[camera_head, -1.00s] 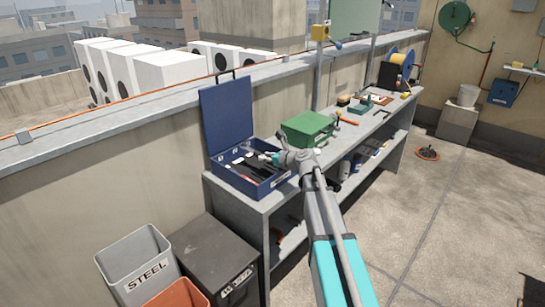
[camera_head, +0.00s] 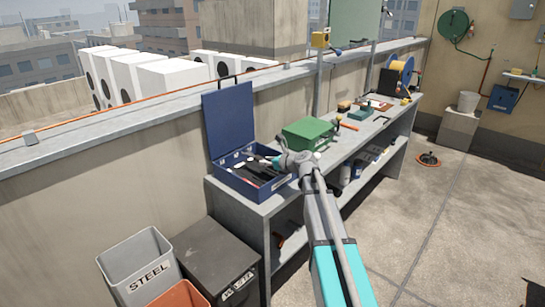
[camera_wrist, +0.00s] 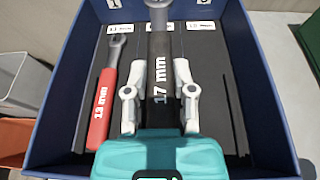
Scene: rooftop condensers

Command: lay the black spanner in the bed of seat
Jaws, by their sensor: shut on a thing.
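My gripper (camera_wrist: 160,95) is shut on the black spanner (camera_wrist: 159,60), marked "17 mm" in white, with a grey metal end. The spanner points away from me, over the middle of the open blue toolbox (camera_head: 226,183). I cannot tell whether it touches the dark bed (camera_wrist: 205,55) beneath it. A red-handled spanner (camera_wrist: 103,100) lies in the bed to its left; to its right are narrow empty-looking slots. Small white label plates sit at the far end of the bed. In the head view my gripper (camera_head: 270,160) is at the toolbox and partly hides its contents.
The toolbox lid (camera_head: 229,120) stands open at the back. A green case (camera_head: 308,133) is just right of the toolbox on the grey bench (camera_head: 276,203). A steel bin (camera_head: 140,268) and a dark box (camera_head: 217,258) stand on the floor at left.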

